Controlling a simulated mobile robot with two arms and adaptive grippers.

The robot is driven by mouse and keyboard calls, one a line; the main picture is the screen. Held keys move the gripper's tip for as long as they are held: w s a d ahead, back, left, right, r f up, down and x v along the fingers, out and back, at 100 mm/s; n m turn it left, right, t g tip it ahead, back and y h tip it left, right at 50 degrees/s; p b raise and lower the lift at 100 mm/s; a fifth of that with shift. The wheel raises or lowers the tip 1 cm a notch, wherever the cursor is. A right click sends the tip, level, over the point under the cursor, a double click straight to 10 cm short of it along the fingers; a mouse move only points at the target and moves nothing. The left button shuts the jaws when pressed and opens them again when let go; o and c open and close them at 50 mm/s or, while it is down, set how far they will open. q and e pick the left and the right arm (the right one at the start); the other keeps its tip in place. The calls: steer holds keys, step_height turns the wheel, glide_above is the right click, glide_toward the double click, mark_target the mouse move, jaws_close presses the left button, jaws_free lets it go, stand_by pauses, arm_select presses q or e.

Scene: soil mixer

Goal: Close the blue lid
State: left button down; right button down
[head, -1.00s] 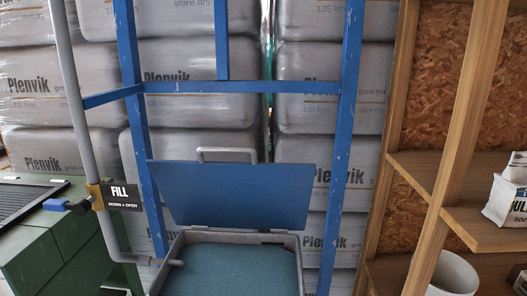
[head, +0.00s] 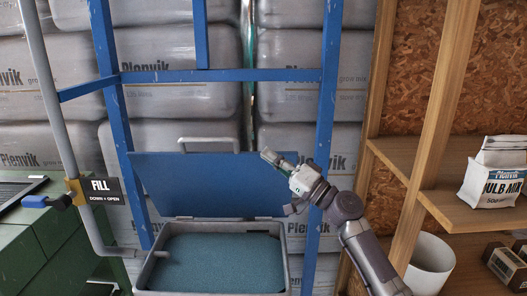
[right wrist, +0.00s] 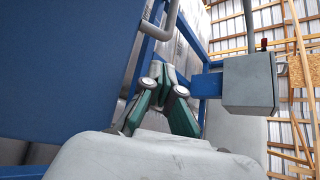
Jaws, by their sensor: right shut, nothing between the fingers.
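The blue lid (head: 205,183) stands open, leaning up behind a grey bin (head: 288,262) that holds blue-green material. A grey bar handle (head: 209,140) rises from the lid's top edge. My right gripper (head: 268,155) is at the lid's upper right corner, overlapping it in the head view; I cannot tell whether they touch. In the right wrist view the gripper (right wrist: 167,72) is shut and empty, with the blue lid (right wrist: 60,70) large at the left and its handle (right wrist: 166,22) above the fingers. My left gripper is not in view.
A blue frame (head: 328,110) stands behind the lid, before stacked grey bags (head: 180,100). A grey pipe with a FILL sign (head: 103,190) is at the left, by a green cabinet (head: 40,245). Wooden shelving (head: 455,205) with a white bag (head: 492,180) stands right. A grey box (right wrist: 250,85) shows in the wrist view.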

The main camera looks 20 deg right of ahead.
steer(key=p+x, duration=0.2)
steer(key=x, duration=0.6)
steer(key=shift+a, duration=0.15)
